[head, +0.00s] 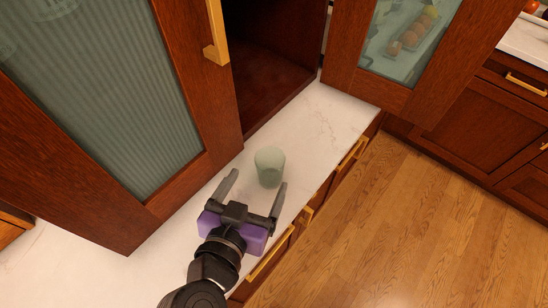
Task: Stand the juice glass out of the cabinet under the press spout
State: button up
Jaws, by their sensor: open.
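A pale green, see-through juice glass (270,167) stands on the white counter in front of the open cabinet (270,60). My gripper (256,179) is open, with its two dark fingers spread towards the glass. The glass is just beyond the fingertips and looks clear of them; I cannot tell whether either finger touches it. No press spout shows in the head view.
The left cabinet door (190,150), with ribbed glass, stands open close to my gripper. The right door (345,80) is open too. The counter (325,125) is bare right of the glass. Drawers with brass handles (271,254) lie below its front edge.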

aim_at(274, 156)
jog(key=x, duration=0.2)
jog(key=p+x, duration=0.1)
jog(key=x, duration=0.2)
jog(key=p+x, duration=0.1)
jog(key=x, duration=0.1)
jog(key=shift+w+d+r, duration=0.15)
jog(key=shift+w+d, duration=0.05)
jog(key=shift+d, duration=0.2)
jog(key=shift+c, duration=0.4)
jog(key=c, duration=1.5)
jog(key=shift+c, duration=1.1)
jog(key=shift+r, duration=0.15)
